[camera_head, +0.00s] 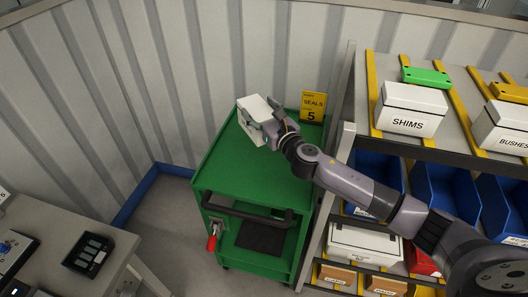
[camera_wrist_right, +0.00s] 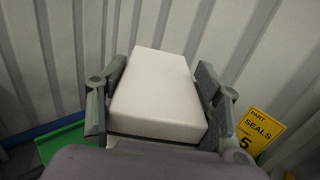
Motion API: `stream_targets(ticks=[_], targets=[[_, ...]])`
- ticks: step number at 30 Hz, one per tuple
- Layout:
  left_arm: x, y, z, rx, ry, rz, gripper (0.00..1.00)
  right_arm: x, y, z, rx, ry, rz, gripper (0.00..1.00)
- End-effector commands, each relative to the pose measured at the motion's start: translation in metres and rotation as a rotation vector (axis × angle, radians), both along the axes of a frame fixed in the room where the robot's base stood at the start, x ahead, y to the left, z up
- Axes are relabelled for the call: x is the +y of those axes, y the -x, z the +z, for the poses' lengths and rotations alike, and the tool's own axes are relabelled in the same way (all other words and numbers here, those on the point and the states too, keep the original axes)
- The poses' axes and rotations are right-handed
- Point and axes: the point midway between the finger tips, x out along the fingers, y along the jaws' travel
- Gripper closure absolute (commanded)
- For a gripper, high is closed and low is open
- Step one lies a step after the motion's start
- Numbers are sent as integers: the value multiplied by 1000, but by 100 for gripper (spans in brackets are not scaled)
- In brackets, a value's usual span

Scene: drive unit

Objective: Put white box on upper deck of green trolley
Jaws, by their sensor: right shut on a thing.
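The white box (camera_head: 255,112) is held in my right gripper (camera_head: 268,126) over the far part of the green trolley. In the right wrist view the white box (camera_wrist_right: 158,92) fills the space between the two grey fingers of the right gripper (camera_wrist_right: 160,105). The upper deck of the green trolley (camera_head: 235,165) is otherwise bare where it shows. I cannot tell whether the box touches the deck or hangs just above it. The arm covers the deck's right part. My left gripper is not in view.
A table (camera_head: 60,235) is at the lower left. A corrugated wall is behind.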

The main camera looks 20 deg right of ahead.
Motion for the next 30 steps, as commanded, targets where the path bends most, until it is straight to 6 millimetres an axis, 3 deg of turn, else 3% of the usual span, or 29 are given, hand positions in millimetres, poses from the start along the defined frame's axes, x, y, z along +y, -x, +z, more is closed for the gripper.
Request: stream_targets(ticks=[3,12,30], targets=[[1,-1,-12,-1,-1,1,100,1,1,-38,5,-5,-2,86],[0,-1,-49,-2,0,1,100,1,1,-116,2,-6,-3,86],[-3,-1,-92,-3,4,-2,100,0,1,-181,-1,-2,-2,86]])
